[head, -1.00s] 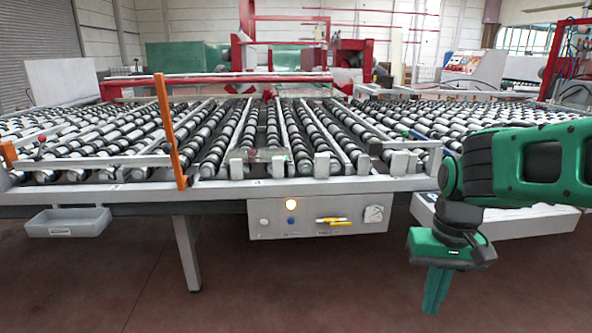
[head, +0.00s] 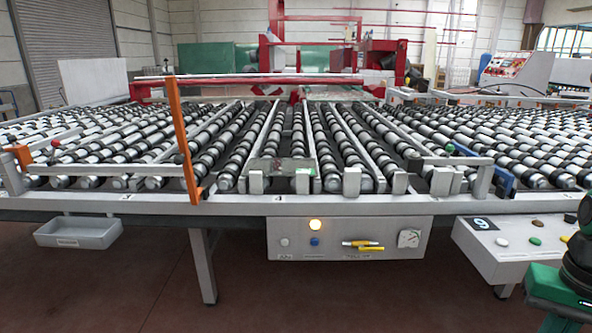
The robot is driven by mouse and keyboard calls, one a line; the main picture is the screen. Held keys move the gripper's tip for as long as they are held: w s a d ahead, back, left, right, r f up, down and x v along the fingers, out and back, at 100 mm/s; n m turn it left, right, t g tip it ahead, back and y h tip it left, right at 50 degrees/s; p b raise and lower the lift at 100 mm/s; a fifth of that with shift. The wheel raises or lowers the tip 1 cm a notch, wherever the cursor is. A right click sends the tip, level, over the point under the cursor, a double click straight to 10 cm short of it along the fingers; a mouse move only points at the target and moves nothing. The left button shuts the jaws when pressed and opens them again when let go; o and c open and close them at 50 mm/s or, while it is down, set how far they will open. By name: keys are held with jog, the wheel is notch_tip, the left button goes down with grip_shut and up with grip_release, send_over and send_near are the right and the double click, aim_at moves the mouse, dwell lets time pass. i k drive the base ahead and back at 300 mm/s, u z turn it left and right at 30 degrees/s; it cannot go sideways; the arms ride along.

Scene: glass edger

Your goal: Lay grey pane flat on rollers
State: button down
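The roller table shows in the head view, with long rows of black and white rollers (head: 240,150) running away from its grey front rail (head: 330,205). A small, thin, see-through greyish pane (head: 283,165) is at the front end of the rollers, by the short grey stop blocks. I cannot tell for sure whether it is the grey pane or how it rests. My gripper (head: 562,325) is at the lower right corner, low and in front of the table, apart from the rollers. Its fingers are mostly cut off by the frame's bottom edge.
An orange upright bar (head: 183,135) rises at the table's front left. A grey tray (head: 80,232) and a control panel (head: 350,238) hang below the rail. A white button box marked 9 (head: 510,245) stands at right. The red machine (head: 335,60) is behind. Floor in front is clear.

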aim_at(270, 168)
jog(key=u, duration=0.05)
jog(key=i, duration=1.1)
jog(key=u, duration=0.8)
jog(key=i, duration=0.4)
jog(key=u, duration=0.2)
